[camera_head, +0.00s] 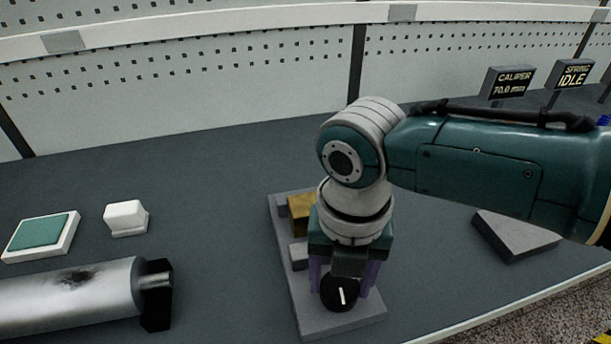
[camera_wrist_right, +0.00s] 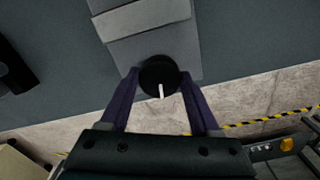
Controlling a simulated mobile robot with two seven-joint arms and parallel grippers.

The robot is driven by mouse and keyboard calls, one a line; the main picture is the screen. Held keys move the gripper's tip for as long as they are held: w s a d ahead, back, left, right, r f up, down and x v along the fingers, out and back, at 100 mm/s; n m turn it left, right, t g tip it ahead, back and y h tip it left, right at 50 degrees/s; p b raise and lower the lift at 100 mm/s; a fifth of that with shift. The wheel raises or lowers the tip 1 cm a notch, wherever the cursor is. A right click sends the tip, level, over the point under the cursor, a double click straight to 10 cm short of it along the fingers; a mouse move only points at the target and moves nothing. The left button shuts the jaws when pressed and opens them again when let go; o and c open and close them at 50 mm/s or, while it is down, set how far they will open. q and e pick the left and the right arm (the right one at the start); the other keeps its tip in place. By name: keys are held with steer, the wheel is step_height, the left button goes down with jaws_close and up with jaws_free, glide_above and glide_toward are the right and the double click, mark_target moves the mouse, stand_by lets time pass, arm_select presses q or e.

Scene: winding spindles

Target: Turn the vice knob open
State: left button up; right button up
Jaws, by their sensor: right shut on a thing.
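The black round vice knob (camera_head: 340,293) with a white pointer line sits at the front end of the grey vice base (camera_head: 345,324). It also shows in the right wrist view (camera_wrist_right: 159,76). My right gripper (camera_head: 345,280) comes down over the knob from above, its purple fingers on either side of it. It is shut on the knob, and both fingers also show in the right wrist view (camera_wrist_right: 160,92). Part of the vice, with a brass-coloured block (camera_head: 300,212), is hidden behind my wrist. My left gripper is not in view.
A metal cylinder with a dark smudge (camera_head: 70,295) lies at the left front. A white block (camera_head: 125,218) and a green-topped pad (camera_head: 42,236) stand behind it. A grey wedge (camera_head: 515,236) lies at the right. Caliper (camera_head: 508,82) and spring (camera_head: 571,74) displays stand at the back right.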

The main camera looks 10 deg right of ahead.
mark_target(340, 285)
steer(key=shift+n, duration=0.7)
steer(key=shift+a+r, duration=0.1)
steer(key=o, duration=1.4)
step_height(340, 285, up, 10)
steer(key=shift+f+p, duration=0.1)
steer(key=shift+p, duration=0.55)
